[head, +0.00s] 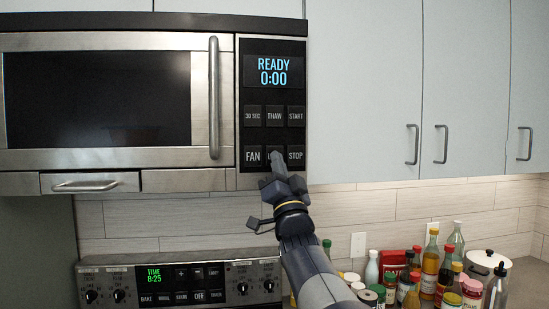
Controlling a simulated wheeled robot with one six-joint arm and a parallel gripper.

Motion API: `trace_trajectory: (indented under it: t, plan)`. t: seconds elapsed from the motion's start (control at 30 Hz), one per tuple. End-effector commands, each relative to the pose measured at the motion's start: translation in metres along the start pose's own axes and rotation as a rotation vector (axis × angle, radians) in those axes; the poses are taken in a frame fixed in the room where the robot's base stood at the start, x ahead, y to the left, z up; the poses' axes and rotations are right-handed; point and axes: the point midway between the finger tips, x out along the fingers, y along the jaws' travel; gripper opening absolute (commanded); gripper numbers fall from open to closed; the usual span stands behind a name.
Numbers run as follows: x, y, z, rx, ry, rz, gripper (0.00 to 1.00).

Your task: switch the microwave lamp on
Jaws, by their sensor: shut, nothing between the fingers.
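The microwave (120,95) hangs above the stove, with a closed door and a dark window. Its control panel (271,88) is on the right and reads "READY 0:00". Buttons marked 30 SEC, THAW and START form the upper row. In the lower row, FAN (253,156) is on the left and STOP (296,153) on the right. The middle lower button is mostly covered by my gripper (276,158), so its label is hidden. My gripper is shut and empty, its tip over that button. I cannot tell whether it touches the button.
The stove's back panel (183,283) with knobs and a green clock is below. Several bottles and jars (430,265) crowd the counter at the lower right. White cabinets (365,90) with handles fill the upper right.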

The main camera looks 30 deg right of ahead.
Motion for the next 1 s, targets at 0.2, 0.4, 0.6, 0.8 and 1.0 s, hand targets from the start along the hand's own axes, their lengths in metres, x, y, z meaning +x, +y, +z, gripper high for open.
trace_trajectory:
  t: [0.2,0.4,0.6,0.8,1.0]
  plan:
    - [0.0039,0.0037,0.0038,0.0,0.0,-0.001,0.0]
    - [0.0063,0.0045,0.0046,0.0,0.0,0.0,0.0]
    - [0.0064,0.0046,0.0046,0.0,0.0,0.0,0.0]
    - [0.0075,0.0054,0.0054,0.0,0.0,0.0,0.0]
    - [0.0093,0.0065,0.0065,0.0,0.0,0.0,0.0]
